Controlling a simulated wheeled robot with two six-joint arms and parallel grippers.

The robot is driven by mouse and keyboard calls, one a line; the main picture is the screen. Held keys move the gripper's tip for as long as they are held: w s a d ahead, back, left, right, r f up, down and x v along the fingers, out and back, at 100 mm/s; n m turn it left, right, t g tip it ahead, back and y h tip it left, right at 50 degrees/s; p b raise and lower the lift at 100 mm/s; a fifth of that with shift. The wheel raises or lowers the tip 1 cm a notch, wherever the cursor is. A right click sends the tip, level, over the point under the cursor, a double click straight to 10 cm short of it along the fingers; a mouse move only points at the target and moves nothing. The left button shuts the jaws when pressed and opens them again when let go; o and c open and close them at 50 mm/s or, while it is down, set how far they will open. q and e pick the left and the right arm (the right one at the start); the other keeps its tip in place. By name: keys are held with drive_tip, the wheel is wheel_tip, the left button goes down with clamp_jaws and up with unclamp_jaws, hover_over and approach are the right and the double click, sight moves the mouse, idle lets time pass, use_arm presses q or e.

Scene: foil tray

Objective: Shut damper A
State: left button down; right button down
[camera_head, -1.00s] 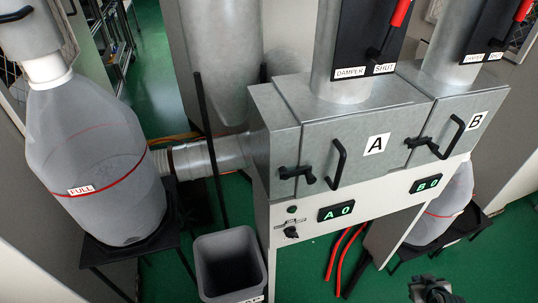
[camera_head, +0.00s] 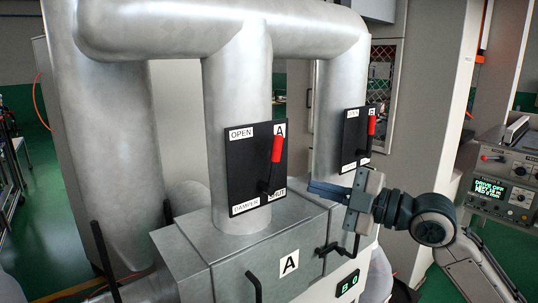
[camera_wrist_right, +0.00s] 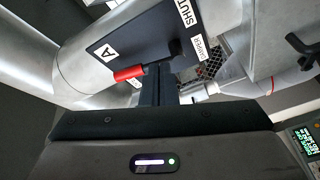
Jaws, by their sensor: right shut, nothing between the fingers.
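Damper A's black plate (camera_head: 256,175) is on the front of the left-hand vertical duct, marked OPEN at its top and DAMPER and SHUT at its bottom. Its lever has a red grip (camera_head: 276,148) and points up, leaning slightly right, with its pivot low on the plate. My right gripper (camera_head: 314,188) is shut and empty, to the right of the plate and apart from the lever in the head view. In the right wrist view the shut fingers (camera_wrist_right: 157,72) point towards the plate (camera_wrist_right: 125,45), with the red grip (camera_wrist_right: 130,73) just left of them. My left gripper is out of view.
Damper B's plate (camera_head: 357,138), with its own red lever (camera_head: 372,125), is on the duct behind my right gripper. The metal housing labelled A (camera_head: 289,264), with black latch handles, lies below. A control console (camera_head: 502,190) stands at the right.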

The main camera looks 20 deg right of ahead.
sight(280, 153)
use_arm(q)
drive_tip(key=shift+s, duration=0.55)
use_arm(e)
drive_tip(key=s+a+r+n+g+y, duration=0.1)
drive_tip(key=s+a+r+n+y, duration=0.1)
drive_tip(key=s+a+r+n, duration=0.1)
wheel_tip(280, 153, up, 4)
drive_tip(key=shift+s+f+n+g+y, duration=0.15)
drive_tip(key=shift+s+n+g+y, duration=0.15)
drive_tip(key=shift+s+n, duration=0.65)
drive_tip(key=shift+s+m, duration=0.2)
drive_tip(key=shift+m, duration=0.05)
